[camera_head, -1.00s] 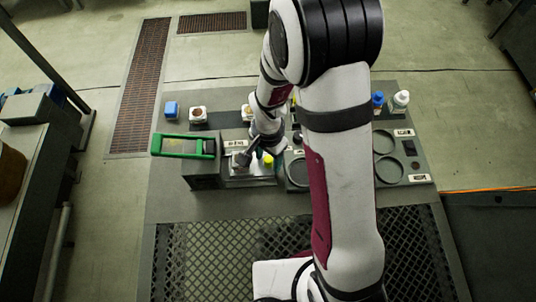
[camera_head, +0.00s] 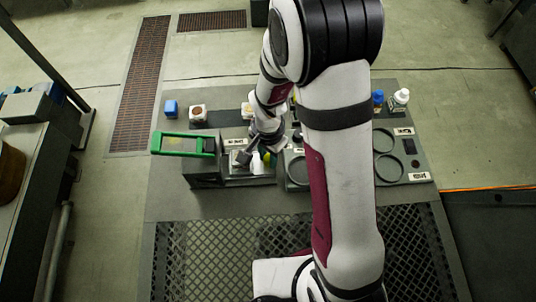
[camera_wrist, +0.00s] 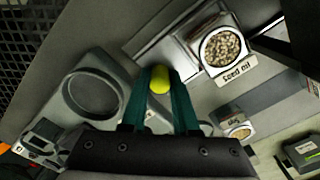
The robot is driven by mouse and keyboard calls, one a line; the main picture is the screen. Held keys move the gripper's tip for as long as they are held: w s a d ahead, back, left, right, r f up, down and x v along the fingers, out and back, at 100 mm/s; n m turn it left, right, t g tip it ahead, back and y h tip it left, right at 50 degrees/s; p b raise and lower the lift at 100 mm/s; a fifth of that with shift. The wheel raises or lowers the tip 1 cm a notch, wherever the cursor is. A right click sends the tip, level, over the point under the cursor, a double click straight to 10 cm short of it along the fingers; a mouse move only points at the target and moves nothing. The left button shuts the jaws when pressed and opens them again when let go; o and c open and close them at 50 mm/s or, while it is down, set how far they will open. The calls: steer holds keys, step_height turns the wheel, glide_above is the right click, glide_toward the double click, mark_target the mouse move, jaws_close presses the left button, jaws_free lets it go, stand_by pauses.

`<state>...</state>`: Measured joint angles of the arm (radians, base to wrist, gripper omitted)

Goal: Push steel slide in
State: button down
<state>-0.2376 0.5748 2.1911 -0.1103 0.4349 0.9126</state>
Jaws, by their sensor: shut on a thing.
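In the wrist view, my gripper (camera_wrist: 160,92) has its two teal fingers closed on a yellow rounded knob (camera_wrist: 160,77). A pale metal part, apparently the steel slide (camera_wrist: 168,46), lies just beyond the knob. How the knob joins it is hidden by the fingers. My arm and wrist cover part of this area, so how far in the slide sits cannot be told.
A green-framed box (camera_head: 183,144) stands left of my gripper. A cup of seeds (camera_wrist: 222,47) with a "Seed oil" label is close by in the wrist view. A grey holder with round recesses (camera_head: 385,141) is to the right. White and blue-capped bottles (camera_head: 399,99) stand behind it.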

stand_by(0.7)
steer(key=a, duration=0.4)
steer(key=shift+a, duration=0.25)
steer(key=c, duration=0.7)
jaws_free()
steer(key=shift+o, duration=0.2)
step_height(320, 180, up, 16)
